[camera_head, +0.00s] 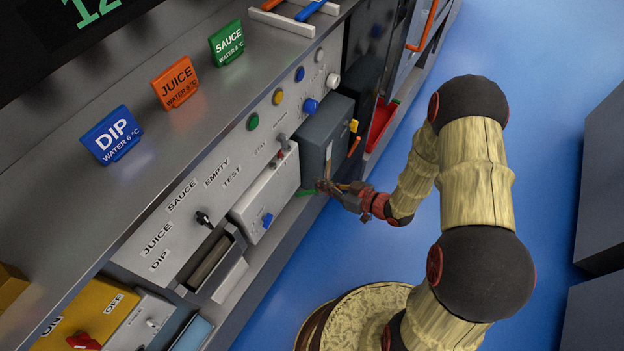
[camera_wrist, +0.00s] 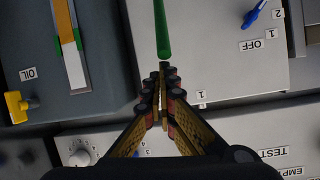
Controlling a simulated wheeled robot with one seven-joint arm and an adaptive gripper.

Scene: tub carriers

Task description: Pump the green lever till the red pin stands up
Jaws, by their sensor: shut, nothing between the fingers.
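The green lever (camera_wrist: 161,30) runs down from the top edge of the wrist view, and its near end lies in line with my fingertips. In the head view a short green piece of it (camera_head: 307,192) shows low beside the white box. My gripper (camera_wrist: 164,68) is shut and empty, its fingertips right at the lever's end. I cannot tell whether they touch it. In the head view my gripper (camera_head: 322,186) is in front of the grey box's lower part. I cannot make out the red pin for certain in either view.
The white box (camera_head: 266,203) has a blue knob. The grey box (camera_head: 324,135) beside it has a yellow knob (camera_wrist: 17,106) and an orange-and-white strip (camera_wrist: 68,45) labelled OIL. A red tray (camera_head: 381,122) lies beyond.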

